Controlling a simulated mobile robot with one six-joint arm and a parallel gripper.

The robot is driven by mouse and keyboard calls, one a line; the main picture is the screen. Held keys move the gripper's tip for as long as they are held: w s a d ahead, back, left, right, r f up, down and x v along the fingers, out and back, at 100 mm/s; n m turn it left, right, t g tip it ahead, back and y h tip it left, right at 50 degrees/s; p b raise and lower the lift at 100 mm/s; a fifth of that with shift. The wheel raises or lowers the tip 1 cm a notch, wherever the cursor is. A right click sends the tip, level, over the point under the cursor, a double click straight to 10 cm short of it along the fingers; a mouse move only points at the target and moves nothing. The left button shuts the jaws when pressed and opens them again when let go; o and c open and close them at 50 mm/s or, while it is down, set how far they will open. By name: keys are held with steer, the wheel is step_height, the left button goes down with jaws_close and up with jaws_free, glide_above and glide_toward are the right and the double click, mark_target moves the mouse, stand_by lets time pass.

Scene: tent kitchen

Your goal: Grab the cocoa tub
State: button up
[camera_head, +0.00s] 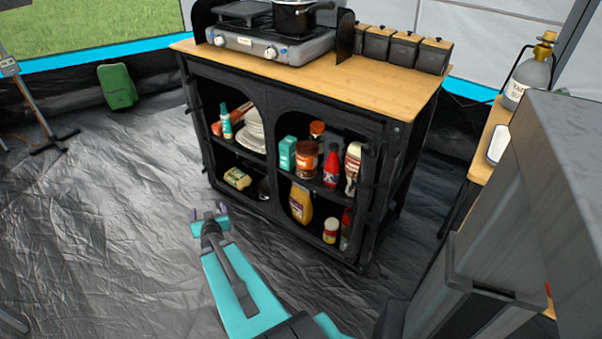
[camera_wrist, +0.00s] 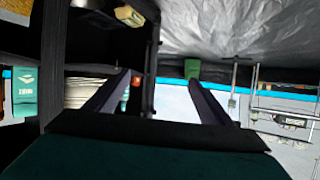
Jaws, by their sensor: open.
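A brown-and-orange tub (camera_head: 306,161), which looks like the cocoa tub, stands upright on the upper shelf of the black cabinet's right compartment. A teal box (camera_head: 288,153) is to its left and a red bottle (camera_head: 331,166) to its right. An orange-lidded jar (camera_head: 317,130) is behind it. My gripper (camera_head: 209,213) is open and empty in front of the cabinet, left of and apart from the tub. In the wrist view my gripper (camera_wrist: 160,78) shows both fingers spread. I cannot make out the tub in that view.
The black cabinet (camera_head: 287,220) has a wooden top (camera_head: 370,86) with a stove (camera_head: 268,44). A squeeze bottle (camera_head: 353,167) and a yellow bottle (camera_head: 301,203) crowd the right compartment. Floor (camera_head: 110,230) at left is clear.

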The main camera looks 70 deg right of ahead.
steer(key=s+d+r+m+g+h+b, duration=0.2)
steer(key=s+d+m+g+h+b, duration=0.25)
steer(key=s+d, duration=0.75)
steer(key=m+g+h+b, duration=0.3)
steer(key=m+g, duration=0.2)
steer(key=g, duration=0.2)
glide_toward(302, 167)
steer(key=a, duration=0.1)
steer(key=shift+s+a+f+n+t, duration=0.1)
steer(key=shift+s+a+n+t, duration=0.05)
steer(key=shift+a+n+t, duration=0.15)
steer(key=shift+d, duration=0.1)
steer(key=d, duration=0.2)
steer(key=d+b, duration=0.1)
steer(key=d, duration=0.2)
steer(key=d+b, duration=0.1)
steer(key=d, duration=0.1)
steer(key=shift+s+d+f, duration=0.1)
steer(key=shift+s+d, duration=0.15)
steer(key=shift+s, duration=0.1)
steer(key=shift+d, duration=0.45)
steer(key=shift+d, duration=0.1)
